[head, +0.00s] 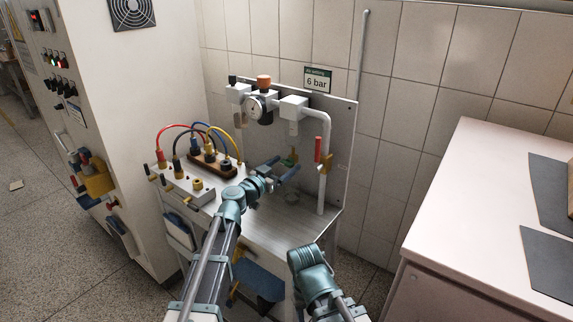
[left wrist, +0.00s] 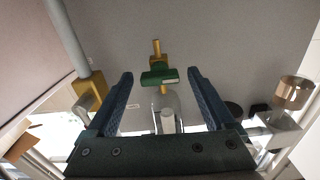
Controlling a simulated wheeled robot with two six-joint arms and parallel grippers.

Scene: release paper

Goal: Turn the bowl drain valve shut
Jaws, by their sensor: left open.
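The bowl drain valve shows in the left wrist view as a green handle (left wrist: 158,77) with a brass stub (left wrist: 156,48). A clear bowl (left wrist: 166,102) is beside it, partly hidden by my gripper body. In the head view the green handle (head: 290,159) is small, below the filter unit at the back panel. My left gripper (head: 282,168) is open just in front of it. In the left wrist view my left gripper's fingertips (left wrist: 160,74) stand on either side of the handle, with gaps on both sides.
A red lever (head: 318,150) is on the pipe to the right. A terminal box (head: 187,184) with coloured cables stands to the left. A white counter (head: 470,215) is at right.

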